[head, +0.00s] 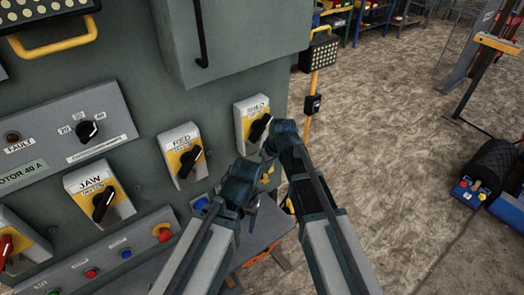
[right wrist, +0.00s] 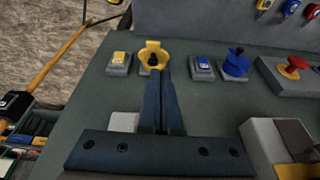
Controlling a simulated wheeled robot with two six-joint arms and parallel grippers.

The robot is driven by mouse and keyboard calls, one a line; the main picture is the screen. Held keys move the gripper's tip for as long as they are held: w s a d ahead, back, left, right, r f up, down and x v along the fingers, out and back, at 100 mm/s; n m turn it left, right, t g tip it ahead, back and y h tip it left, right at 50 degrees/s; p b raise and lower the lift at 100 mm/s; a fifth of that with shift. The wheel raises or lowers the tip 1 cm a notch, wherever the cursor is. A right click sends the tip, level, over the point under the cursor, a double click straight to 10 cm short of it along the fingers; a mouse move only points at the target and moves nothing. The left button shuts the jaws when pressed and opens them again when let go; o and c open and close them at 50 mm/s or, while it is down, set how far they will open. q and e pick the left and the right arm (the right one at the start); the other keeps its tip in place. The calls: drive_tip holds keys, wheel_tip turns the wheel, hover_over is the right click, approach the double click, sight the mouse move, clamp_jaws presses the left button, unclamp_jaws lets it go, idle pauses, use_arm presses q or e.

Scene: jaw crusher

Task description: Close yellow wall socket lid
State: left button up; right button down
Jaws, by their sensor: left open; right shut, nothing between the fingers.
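A yellow socket (right wrist: 153,54) shows in the right wrist view as a round yellow ring with a tab at its top and a dark middle. It looks open. A small part of yellow (head: 268,171) shows between my grippers in the head view, mostly hidden. My right gripper (right wrist: 161,78) is shut and empty, its fingertips over or just in front of the yellow socket; I cannot tell whether they touch. It also shows in the head view (head: 274,150). My left gripper (head: 242,186) is open, just below and left of the right one.
Black rotary switches, such as SHLD (head: 258,127), stick out nearby.

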drive_tip(key=w+f+b, duration=0.1)
drive_tip(key=f+b, duration=0.1)
drive_tip(key=b, duration=0.1)
drive_tip(key=w+a+f+b, duration=0.1)
drive_tip(key=w+f+b, duration=0.1)
drive_tip(key=w+a+f+b, duration=0.1)
drive_tip(key=w+f+b, duration=0.1)
drive_tip(key=f+b, duration=0.1)
drive_tip(key=shift+f+b, duration=0.1)
drive_tip(key=shift+b, duration=0.2)
use_arm(q)
wheel_tip(320, 180, down, 7)
drive_tip(key=shift+w+f, duration=0.2)
drive_tip(key=shift+d, duration=0.1)
